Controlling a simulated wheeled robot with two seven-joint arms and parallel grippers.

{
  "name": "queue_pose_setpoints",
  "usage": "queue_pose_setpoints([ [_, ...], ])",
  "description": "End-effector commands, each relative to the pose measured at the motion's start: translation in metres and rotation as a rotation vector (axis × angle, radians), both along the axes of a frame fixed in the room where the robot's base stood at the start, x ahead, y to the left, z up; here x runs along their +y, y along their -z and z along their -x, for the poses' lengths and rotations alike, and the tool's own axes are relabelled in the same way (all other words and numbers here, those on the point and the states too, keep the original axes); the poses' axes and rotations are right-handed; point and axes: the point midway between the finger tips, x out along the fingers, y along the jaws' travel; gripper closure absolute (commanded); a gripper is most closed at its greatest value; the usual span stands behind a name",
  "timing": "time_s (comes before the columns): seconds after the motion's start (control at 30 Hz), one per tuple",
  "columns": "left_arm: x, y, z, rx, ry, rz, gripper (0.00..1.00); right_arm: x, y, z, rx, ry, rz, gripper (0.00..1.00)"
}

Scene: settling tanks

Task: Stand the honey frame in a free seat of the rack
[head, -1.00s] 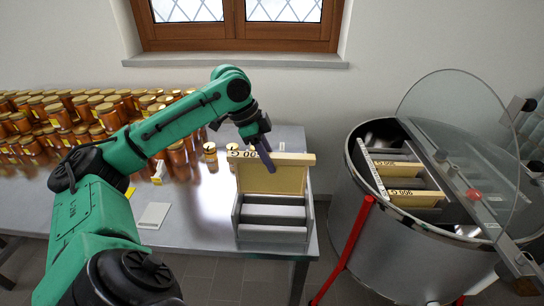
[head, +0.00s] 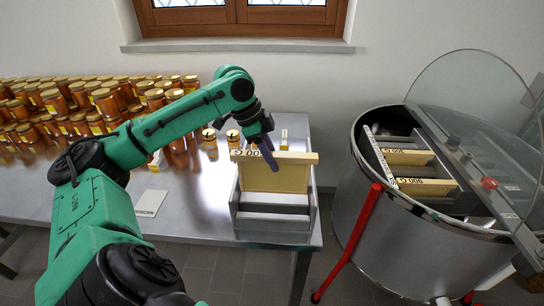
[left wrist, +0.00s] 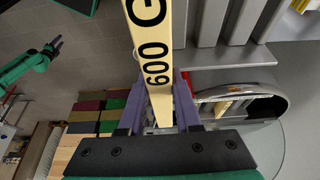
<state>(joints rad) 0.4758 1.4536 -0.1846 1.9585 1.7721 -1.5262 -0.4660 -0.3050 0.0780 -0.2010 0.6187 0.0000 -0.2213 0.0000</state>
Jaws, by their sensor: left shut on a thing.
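The honey frame (head: 275,178) is a pale yellow panel with a cream top bar lettered in black. My left gripper (head: 271,160) is shut on its top bar. The frame hangs upright at the rack (head: 276,237), a grey slotted stand on the table. It is over the rear part, with slats and gaps showing in front. I cannot tell whether its lower edge is inside a seat. Rack slats (left wrist: 236,20) also show in the wrist view.
Many honey jars (head: 75,110) crowd the left of the metal table (head: 190,205). A white card (head: 149,203) lies left of the rack. Right of the table stands a steel drum (head: 385,235) with a raised clear lid (head: 470,95), red legs and yellow frames (head: 408,157) inside.

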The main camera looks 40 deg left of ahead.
Motion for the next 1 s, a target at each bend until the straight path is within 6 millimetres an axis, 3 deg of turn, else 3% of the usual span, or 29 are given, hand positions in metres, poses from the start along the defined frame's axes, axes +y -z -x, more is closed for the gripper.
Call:
queue_pose_setpoints([
  [1.0, 0.000, 0.073, 0.000, -0.003, 0.000, -0.001, 1.00, -0.002, 0.062, -0.005, -0.009, 0.001, 0.002, 0.50],
])
